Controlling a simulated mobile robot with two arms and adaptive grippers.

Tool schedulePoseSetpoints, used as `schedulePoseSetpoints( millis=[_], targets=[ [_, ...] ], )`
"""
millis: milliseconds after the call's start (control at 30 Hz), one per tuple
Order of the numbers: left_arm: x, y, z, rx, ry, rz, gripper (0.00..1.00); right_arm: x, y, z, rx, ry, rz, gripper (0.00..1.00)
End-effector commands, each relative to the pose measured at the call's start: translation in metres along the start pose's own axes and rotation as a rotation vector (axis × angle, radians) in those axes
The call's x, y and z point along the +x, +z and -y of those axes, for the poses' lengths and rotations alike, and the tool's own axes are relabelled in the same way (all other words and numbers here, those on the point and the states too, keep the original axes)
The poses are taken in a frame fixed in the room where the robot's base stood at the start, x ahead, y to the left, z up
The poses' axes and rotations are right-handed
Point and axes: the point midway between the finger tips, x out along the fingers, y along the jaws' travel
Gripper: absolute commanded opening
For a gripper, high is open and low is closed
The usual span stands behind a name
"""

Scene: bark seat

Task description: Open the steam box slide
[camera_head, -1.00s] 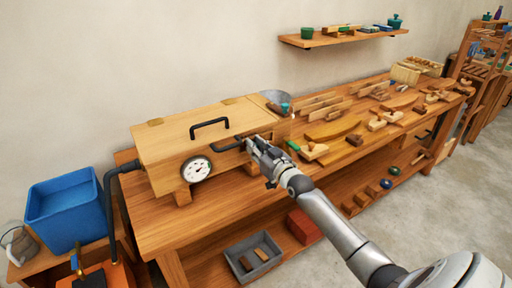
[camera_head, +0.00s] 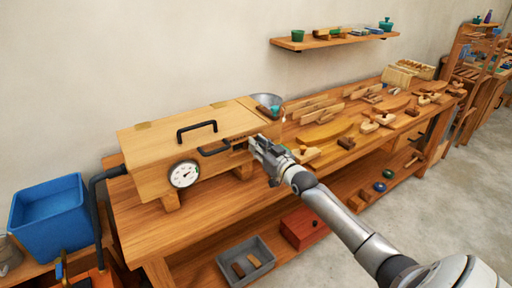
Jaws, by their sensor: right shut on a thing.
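The steam box (camera_head: 150,147) is a long pale wooden box on the left end of the workbench, with a black handle (camera_head: 197,130) on its lid. A round white gauge (camera_head: 185,174) is on its front. A dark bar (camera_head: 214,150) runs along the upper front, right of the gauge. My right gripper (camera_head: 253,146) is at the right part of the box front, shut on the steam box slide. The fingers hide most of the slide, so how far it stands out is unclear. My left gripper is out of view.
The workbench (camera_head: 140,228) holds planes and wooden pieces to the right. A metal funnel (camera_head: 266,101) is at the box's right end. A blue tub (camera_head: 47,215) stands at left. A grey tray (camera_head: 245,262) and red box (camera_head: 303,228) are below.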

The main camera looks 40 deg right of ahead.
Motion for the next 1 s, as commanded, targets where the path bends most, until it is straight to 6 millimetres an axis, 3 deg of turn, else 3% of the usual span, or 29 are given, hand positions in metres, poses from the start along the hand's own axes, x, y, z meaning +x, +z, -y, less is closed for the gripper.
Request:
schedulePoseSetpoints(
  millis=[33, 200, 633, 1000],
  targets=[
    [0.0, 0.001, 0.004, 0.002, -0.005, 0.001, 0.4, 0.0, -0.003, -0.003, -0.005, 0.004, -0.003, 0.2],
    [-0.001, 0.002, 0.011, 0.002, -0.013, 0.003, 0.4, 0.0, -0.003, -0.002, -0.004, 0.002, -0.004, 0.41],
    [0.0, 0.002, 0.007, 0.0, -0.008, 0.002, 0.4, -0.006, -0.001, 0.0, -0.002, -0.001, -0.001, 0.41],
    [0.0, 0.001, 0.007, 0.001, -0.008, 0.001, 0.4, -0.055, 0.0, 0.0, -0.003, 0.0, 0.0, 0.41]
  ],
)
